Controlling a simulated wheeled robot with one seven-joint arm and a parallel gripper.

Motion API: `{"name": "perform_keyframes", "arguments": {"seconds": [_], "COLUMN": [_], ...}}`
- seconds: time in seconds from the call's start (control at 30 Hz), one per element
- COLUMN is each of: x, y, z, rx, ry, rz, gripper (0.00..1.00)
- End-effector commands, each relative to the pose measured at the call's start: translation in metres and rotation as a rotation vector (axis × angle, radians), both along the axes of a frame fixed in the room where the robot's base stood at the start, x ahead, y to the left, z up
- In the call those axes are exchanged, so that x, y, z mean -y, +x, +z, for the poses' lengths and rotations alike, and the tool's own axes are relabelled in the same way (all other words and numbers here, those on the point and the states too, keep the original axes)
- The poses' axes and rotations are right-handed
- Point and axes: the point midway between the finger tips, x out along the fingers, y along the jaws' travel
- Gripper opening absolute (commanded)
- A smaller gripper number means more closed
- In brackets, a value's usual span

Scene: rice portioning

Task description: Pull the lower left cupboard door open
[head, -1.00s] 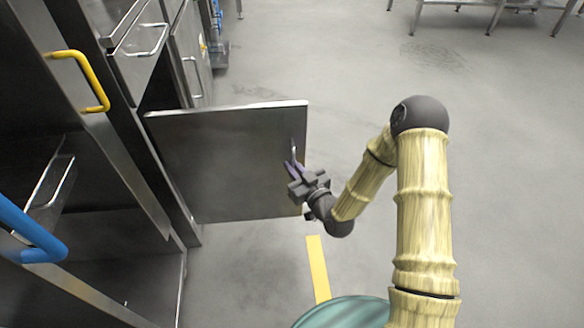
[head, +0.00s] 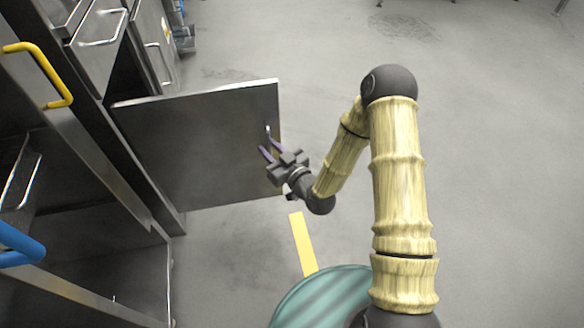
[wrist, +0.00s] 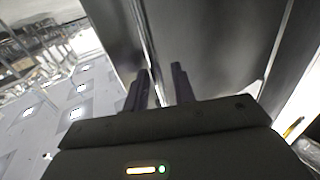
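The lower left cupboard door (head: 195,145) is a flat steel panel. It stands swung well out from the cupboard front, with the dark interior exposed behind its hinge side. Its small upright handle (head: 268,130) is near the free edge. My gripper (head: 270,149) is at the handle, its two purple-grey fingers spread apart. In the wrist view the fingers (wrist: 160,78) have a gap between them, with a bright bar, apparently the handle, near the left finger. Clear space shows beside the right finger. The door panel (wrist: 215,50) fills the upper right there.
A yellow handle (head: 45,72) and a blue handle (head: 22,245) are on cupboard fronts at the left. Drawers with steel handles (head: 105,28) are at the upper left. A yellow floor stripe (head: 302,243) lies below the door. The grey floor at the right is clear.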

Motion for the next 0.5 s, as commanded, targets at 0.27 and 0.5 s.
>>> {"name": "perform_keyframes", "arguments": {"seconds": [0.27,0.5], "x": [0.034,0.065], "y": [-0.037,-0.073], "z": [0.001,0.000], "rx": [-0.008,-0.009], "ry": [0.000,-0.001], "rz": [-0.005,-0.004], "gripper": [0.26,0.26]}}
